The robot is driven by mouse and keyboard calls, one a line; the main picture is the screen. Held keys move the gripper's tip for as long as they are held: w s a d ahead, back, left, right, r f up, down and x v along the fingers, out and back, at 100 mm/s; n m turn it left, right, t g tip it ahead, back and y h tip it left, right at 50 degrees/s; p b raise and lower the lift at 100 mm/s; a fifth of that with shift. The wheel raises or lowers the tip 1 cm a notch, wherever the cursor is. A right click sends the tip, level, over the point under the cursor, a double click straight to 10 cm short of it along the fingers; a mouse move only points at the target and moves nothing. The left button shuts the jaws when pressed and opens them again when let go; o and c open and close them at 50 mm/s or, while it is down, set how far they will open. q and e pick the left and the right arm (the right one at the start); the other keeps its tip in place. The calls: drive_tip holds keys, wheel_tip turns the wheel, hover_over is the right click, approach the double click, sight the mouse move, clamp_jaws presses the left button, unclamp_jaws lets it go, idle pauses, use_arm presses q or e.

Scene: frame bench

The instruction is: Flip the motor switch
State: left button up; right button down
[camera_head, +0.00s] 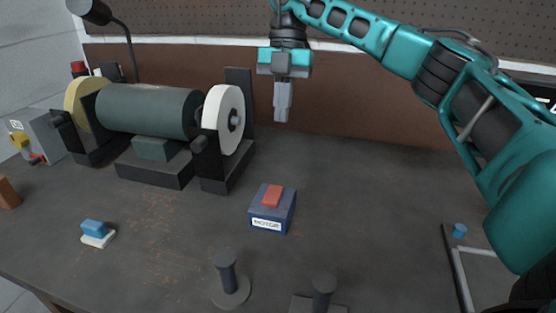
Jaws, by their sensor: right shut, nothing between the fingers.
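The motor switch is a blue box (272,210) with a white label that appears to read "MOTOR". A red rocker (272,196) sits on its top. The box stands on the dark bench in the middle of the view. My right gripper (282,115) points down, shut and empty, above and behind the box and clear of it. My right arm comes in from the right. My left gripper is not in view.
A bench grinder (150,112) with a yellow wheel and a white wheel stands at the back left. A grey box (40,138) with a yellow knob is at the far left. A blue-and-white block (96,232) lies front left. Dark posts (228,275) stand in front. A framed panel (482,275) lies front right.

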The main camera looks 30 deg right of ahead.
drive_tip(key=shift+w+d, duration=0.2)
drive_tip(key=shift+w, duration=0.05)
drive_tip(key=shift+s+r, duration=0.1)
approach(277, 186)
drive_tip(key=x, duration=0.5)
drive_tip(key=shift+s+a, duration=0.15)
drive_tip(key=shift+s, duration=0.05)
drive_tip(key=shift+f, duration=0.7)
